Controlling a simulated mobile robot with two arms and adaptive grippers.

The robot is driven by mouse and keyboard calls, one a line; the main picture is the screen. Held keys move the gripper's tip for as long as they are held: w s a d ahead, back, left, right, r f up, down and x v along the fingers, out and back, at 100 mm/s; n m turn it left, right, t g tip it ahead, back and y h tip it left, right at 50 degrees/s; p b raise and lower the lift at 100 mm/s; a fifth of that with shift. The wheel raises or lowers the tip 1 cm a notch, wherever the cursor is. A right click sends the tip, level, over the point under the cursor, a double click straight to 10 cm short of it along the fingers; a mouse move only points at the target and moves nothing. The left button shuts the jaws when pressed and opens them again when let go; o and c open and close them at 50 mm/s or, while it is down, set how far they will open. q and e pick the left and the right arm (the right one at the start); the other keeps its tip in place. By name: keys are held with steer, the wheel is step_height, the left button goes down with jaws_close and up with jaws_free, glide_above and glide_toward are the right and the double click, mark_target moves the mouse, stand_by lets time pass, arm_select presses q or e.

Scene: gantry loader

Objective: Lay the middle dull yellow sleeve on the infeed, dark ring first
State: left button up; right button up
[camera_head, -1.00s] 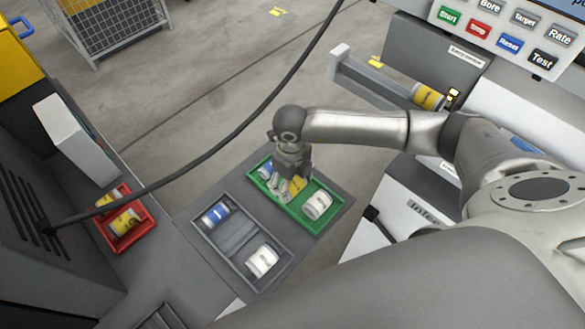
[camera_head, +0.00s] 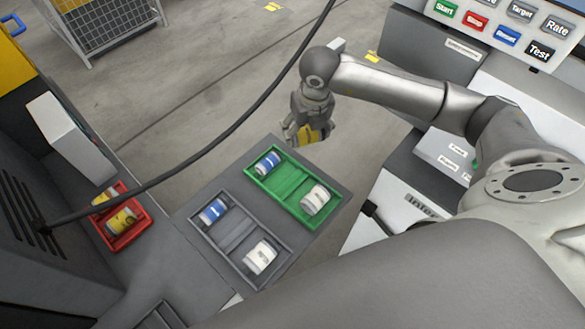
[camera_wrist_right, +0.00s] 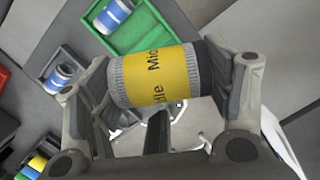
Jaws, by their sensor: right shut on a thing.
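My right gripper (camera_head: 308,128) is shut on the dull yellow sleeve (camera_head: 304,137) and holds it in the air beyond the green tray (camera_head: 285,182). In the right wrist view the sleeve (camera_wrist_right: 160,76) lies across the gripper (camera_wrist_right: 155,90), one finger at each end. Its label begins "Mid". A knurled grey band is at its left end and a dark ring at its right end, against the right finger. The infeed (camera_head: 337,45) is mostly hidden behind my right arm; only its far end shows. My left gripper is not in view.
The green tray holds a blue sleeve (camera_head: 267,163) and a white sleeve (camera_head: 316,200); its middle is empty. A grey tray (camera_head: 237,235) holds another blue and white sleeve. A red bin (camera_head: 141,231) holds yellow sleeves. A black cable (camera_head: 235,125) hangs across the view.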

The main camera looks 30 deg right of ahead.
steer(key=w+d+r+m+h, duration=0.3)
steer(key=d+r+m, duration=0.3)
steer(key=d+r, duration=0.45)
steer(key=w+d+r+m+h, duration=0.25)
steer(key=d+r+m, duration=0.45)
steer(key=d, duration=0.7)
steer(key=shift+n, duration=0.4)
steer(key=f+b, duration=0.1)
steer(key=f, duration=0.3)
steer(key=f+b, duration=0.2)
steer(key=f, duration=0.2)
steer(key=shift+w+a+f, duration=0.1)
steer(key=shift+a, duration=0.1)
steer(key=shift+f+b, duration=0.6)
steer(key=o, duration=1.4)
